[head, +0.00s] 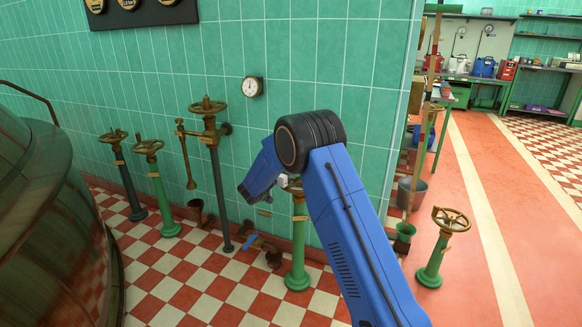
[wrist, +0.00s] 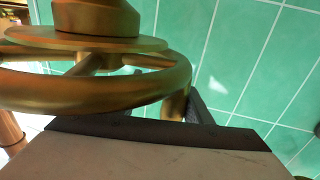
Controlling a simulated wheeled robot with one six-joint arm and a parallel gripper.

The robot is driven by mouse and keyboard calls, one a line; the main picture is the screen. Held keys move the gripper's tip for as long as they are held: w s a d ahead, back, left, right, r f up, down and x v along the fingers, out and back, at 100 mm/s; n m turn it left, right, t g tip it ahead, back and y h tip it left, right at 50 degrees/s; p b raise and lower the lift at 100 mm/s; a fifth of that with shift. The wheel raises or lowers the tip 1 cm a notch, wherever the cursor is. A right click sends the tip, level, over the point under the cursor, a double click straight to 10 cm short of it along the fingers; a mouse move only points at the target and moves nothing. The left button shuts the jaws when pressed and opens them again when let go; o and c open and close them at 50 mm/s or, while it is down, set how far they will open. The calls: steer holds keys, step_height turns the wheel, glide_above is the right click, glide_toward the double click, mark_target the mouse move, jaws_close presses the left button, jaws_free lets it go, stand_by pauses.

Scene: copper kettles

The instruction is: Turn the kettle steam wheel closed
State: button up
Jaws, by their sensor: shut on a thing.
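A brass handwheel (wrist: 100,90) fills the upper left of the wrist view, with its hub and spokes showing. My gripper (wrist: 182,112) is shut on its rim, with dark fingers on either side of it. In the head view a brass wheel (head: 293,186) tops a green post (head: 299,245) beside my blue arm. The arm hides part of it, and my fingers cannot be made out there. The large copper kettle (head: 45,220) stands at the left edge. How far the wheel is turned cannot be told.
Other wheel posts stand along the tiled wall: a dark one (head: 126,178), a green one (head: 160,190) and a tall one (head: 215,165). A gauge (head: 252,87) hangs above. Another green wheel post (head: 436,250) stands right, near a grey bucket (head: 411,192). The red aisle is clear.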

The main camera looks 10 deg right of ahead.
steer(key=shift+w+a, duration=0.1)
steer(key=shift+a, duration=0.2)
steer(key=shift+a, duration=0.1)
steer(key=shift+s+a, duration=0.25)
steer(key=v, duration=1.6)
steer(key=shift+s, duration=0.25)
steer(key=shift+a, duration=0.15)
